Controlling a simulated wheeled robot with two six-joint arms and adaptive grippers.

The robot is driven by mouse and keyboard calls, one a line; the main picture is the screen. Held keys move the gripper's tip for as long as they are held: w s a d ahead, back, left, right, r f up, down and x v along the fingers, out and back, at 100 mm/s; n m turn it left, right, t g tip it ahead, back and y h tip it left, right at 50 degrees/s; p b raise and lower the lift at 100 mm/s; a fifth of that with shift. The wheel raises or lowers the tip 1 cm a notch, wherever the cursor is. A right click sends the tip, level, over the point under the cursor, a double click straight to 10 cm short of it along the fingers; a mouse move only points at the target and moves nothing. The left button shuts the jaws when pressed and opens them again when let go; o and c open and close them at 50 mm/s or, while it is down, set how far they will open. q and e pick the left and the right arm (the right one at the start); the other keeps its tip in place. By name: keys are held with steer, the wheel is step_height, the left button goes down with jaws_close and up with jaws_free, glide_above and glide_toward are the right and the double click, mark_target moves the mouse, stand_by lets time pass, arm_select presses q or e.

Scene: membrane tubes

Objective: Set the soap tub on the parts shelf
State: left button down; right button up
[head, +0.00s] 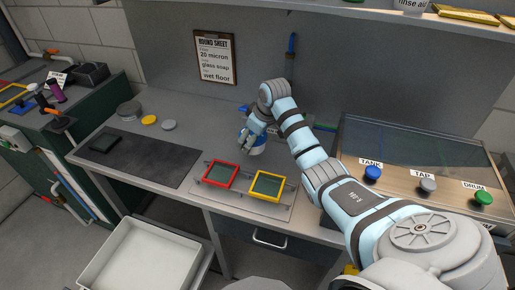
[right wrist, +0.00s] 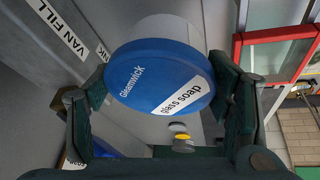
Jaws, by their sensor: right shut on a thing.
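The soap tub (head: 257,149) is white with a blue lid, near the back of the counter in the head view. In the right wrist view its blue lid (right wrist: 150,80) reads "Gleamwick" and "glass soap". My right gripper (head: 250,137) is shut on the tub, with a finger on either side of the lid. I cannot tell whether the tub touches the counter. A shelf (head: 400,13) with a "rinse aid" label runs along the top right; I cannot tell if it is the parts shelf. My left gripper is not in view.
A red frame (head: 205,182) and a yellow frame (head: 252,193) lie in front of the tub. A dark mat (head: 150,160) and several round lids are to the left. A panel with TANK, TAP and DRUM knobs (head: 427,186) is right. A white bin (head: 95,270) stands below.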

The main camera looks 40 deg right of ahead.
steer(key=w+d, duration=0.2)
steer(key=shift+d, duration=0.3)
step_height(320, 180, down, 3)
steer(key=shift+s+a+r+b, duration=0.1)
steer(key=shift+r+b, duration=0.05)
steer(key=shift+b, duration=0.25)
steer(key=shift+f+b, duration=0.35)
steer(key=shift+f, duration=1.75)
steer(key=shift+f, duration=0.1)
steer(key=o, duration=1.5)
